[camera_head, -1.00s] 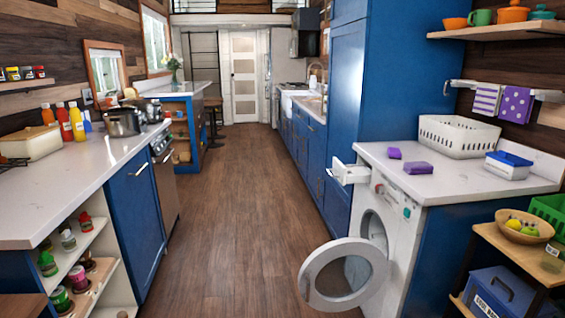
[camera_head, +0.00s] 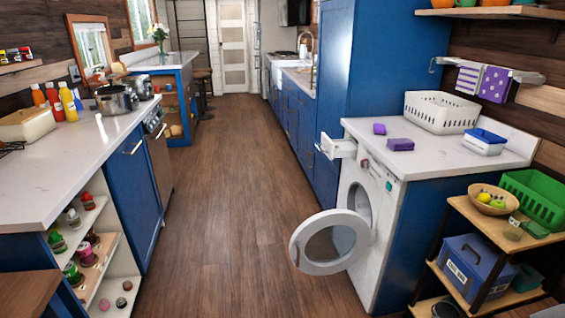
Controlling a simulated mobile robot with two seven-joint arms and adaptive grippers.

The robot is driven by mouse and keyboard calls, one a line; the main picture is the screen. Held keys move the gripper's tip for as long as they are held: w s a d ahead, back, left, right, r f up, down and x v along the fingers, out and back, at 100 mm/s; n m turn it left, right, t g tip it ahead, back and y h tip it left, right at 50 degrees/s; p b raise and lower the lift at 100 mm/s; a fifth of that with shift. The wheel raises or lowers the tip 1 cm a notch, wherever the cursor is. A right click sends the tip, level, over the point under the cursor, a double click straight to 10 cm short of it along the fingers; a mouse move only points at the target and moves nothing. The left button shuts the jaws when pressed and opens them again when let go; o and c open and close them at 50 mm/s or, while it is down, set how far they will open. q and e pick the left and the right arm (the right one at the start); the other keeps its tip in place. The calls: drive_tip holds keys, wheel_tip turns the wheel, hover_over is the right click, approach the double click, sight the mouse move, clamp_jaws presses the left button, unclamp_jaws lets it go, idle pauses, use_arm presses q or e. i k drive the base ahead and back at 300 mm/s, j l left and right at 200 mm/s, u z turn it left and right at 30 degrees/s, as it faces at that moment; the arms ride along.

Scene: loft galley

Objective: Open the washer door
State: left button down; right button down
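The washer (camera_head: 377,221) is a white front loader under the counter on the right. Its round door (camera_head: 312,264) stands swung wide open into the aisle, with a white ring and a dark glass middle. The round drum opening (camera_head: 360,203) shows behind the door. The detergent drawer (camera_head: 338,148) at the washer's top left is pulled out. Neither of my grippers shows in the head view.
The wood floor (camera_head: 215,220) of the aisle is clear up to the open door. A white basket (camera_head: 441,112) and purple sponges (camera_head: 400,144) are on the counter above the washer. A wooden shelf (camera_head: 490,222) stands at right, and a long white counter (camera_head: 75,160) runs along the left.

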sight(365, 238)
drive_tip(key=i+j+z, duration=1.2)
drive_tip(key=j+z, duration=0.2)
drive_tip(key=j, duration=0.15)
drive_tip(key=i+j+z, duration=0.25)
drive_tip(key=j, duration=0.15)
drive_tip(key=j+z, duration=0.3)
drive_tip(key=j, duration=0.15)
drive_tip(key=j+z, duration=0.25)
drive_tip(key=j, duration=0.2)
